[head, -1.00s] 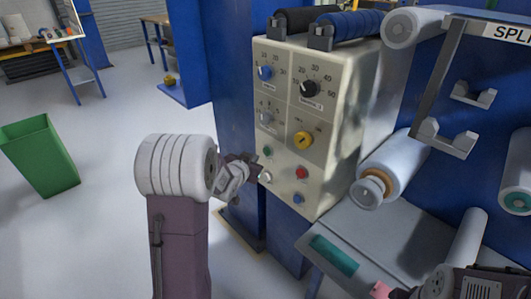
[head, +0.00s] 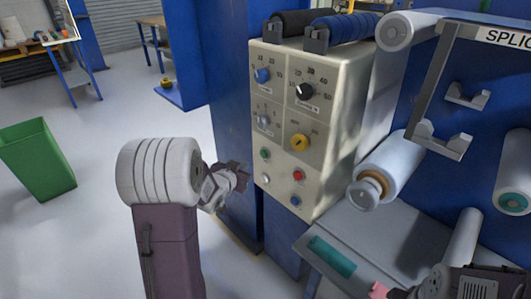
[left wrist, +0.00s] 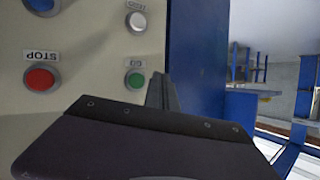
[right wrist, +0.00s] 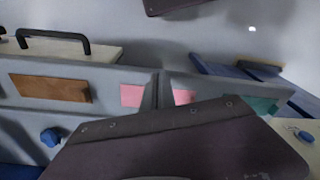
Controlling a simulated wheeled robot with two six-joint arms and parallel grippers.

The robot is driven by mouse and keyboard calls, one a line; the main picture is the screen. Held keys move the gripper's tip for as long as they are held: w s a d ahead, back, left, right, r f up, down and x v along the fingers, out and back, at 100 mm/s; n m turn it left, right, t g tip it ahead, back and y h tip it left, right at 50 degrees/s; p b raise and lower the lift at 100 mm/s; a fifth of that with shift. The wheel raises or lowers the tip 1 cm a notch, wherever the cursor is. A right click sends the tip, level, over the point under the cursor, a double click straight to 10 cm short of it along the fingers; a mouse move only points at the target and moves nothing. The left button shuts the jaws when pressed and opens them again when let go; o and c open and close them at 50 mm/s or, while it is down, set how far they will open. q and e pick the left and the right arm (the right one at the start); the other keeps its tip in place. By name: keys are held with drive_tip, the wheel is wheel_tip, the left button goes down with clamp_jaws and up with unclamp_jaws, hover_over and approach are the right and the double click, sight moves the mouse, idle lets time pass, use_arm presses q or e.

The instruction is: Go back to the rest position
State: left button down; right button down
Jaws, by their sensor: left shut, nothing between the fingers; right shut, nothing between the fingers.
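My left gripper (head: 238,178) is shut and empty, just left of the cream control panel (head: 322,150) and apart from it. In the left wrist view the shut fingers (left wrist: 164,92) show near the green button (left wrist: 134,81), with the red stop button (left wrist: 41,78) to the left and a white button (left wrist: 136,21) above. My right gripper (head: 383,291) shows only in part at the bottom right of the head view. In the right wrist view its fingers (right wrist: 158,92) are shut with nothing between them, and a pink patch lies on either side.
The panel carries several knobs and buttons, with dark and blue rollers (head: 345,27) above it. A film roll (head: 388,175) and a grey sloped surface (head: 360,240) are to the right. A green bin (head: 38,160) stands on the open floor at the left.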

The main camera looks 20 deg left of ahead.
use_arm(q)
drive_tip(key=s+d+m+g+h, duration=0.2)
drive_tip(key=d, duration=1.2)
drive_tip(key=s+d+f+n+g, duration=0.1)
drive_tip(key=s+f+g, duration=0.4)
drive_tip(key=s, duration=0.5)
drive_tip(key=s+d+f+n+g, duration=0.15)
drive_tip(key=s+f+g, duration=0.35)
drive_tip(key=s, duration=0.5)
wheel_tip(320, 180, up, 26)
drive_tip(key=s+p, duration=0.1)
drive_tip(key=p, duration=2.6)
drive_tip(key=shift+s+a, duration=0.15)
drive_tip(key=shift+a, duration=0.15)
